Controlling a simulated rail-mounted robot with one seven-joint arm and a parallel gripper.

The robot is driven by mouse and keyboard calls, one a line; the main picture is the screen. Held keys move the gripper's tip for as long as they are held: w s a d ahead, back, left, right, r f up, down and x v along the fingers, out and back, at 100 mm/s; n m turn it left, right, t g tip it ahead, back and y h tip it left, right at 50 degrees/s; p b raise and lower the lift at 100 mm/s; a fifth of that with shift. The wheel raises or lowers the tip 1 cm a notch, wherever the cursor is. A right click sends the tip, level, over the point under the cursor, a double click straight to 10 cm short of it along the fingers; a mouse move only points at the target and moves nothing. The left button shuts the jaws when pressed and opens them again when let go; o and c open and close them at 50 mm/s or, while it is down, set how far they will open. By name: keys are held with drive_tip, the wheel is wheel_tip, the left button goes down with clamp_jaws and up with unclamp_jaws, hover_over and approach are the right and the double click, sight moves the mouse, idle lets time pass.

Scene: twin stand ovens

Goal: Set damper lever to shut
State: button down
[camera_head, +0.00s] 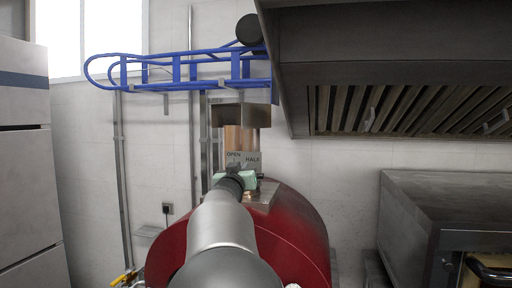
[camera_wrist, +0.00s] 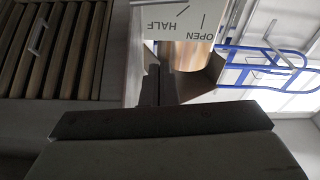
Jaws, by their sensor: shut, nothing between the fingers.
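The damper's label plate (camera_head: 246,158) reads OPEN and HALF and stands above the red oven. In the wrist view the plate (camera_wrist: 188,18) shows upside down, with HALF and OPEN and tick marks; no SHUT mark is in sight. A copper-coloured flue pipe (camera_head: 233,139) is behind the plate. My gripper (camera_wrist: 158,72) is shut, its dark fingers pointing toward the plate's area with nothing between them. In the head view my arm hides most of the gripper. I cannot make out the damper lever in either view.
The red oven body (camera_head: 303,222) lies beneath my arm. A blue rack (camera_head: 178,72) runs along the wall above left. A large extraction hood (camera_head: 385,65) overhangs the right, with a metal oven (camera_head: 430,205) below it. A grey cabinet (camera_head: 28,170) stands left.

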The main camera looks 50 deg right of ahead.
drive_tip(key=shift+g, duration=0.3)
drive_tip(key=p+x, duration=0.3)
drive_tip(key=x, duration=0.7)
drive_tip(key=shift+w+f+p, duration=0.1)
drive_tip(key=shift+p, duration=0.3)
drive_tip(key=shift+s+a+f+b, duration=0.1)
drive_tip(key=shift+f+b, duration=0.1)
drive_tip(key=shift+f, duration=0.4)
drive_tip(key=shift+s+a+f+b, duration=0.1)
drive_tip(key=shift+s+f+b, duration=0.05)
drive_tip(key=shift+f, duration=0.45)
drive_tip(key=shift+s+a+f, duration=0.15)
drive_tip(key=shift+f, duration=0.7)
wheel_tip(320, 180, down, 2)
drive_tip(key=m+b, duration=0.2)
drive_tip(key=b, duration=0.2)
drive_tip(key=shift+s+f, duration=0.15)
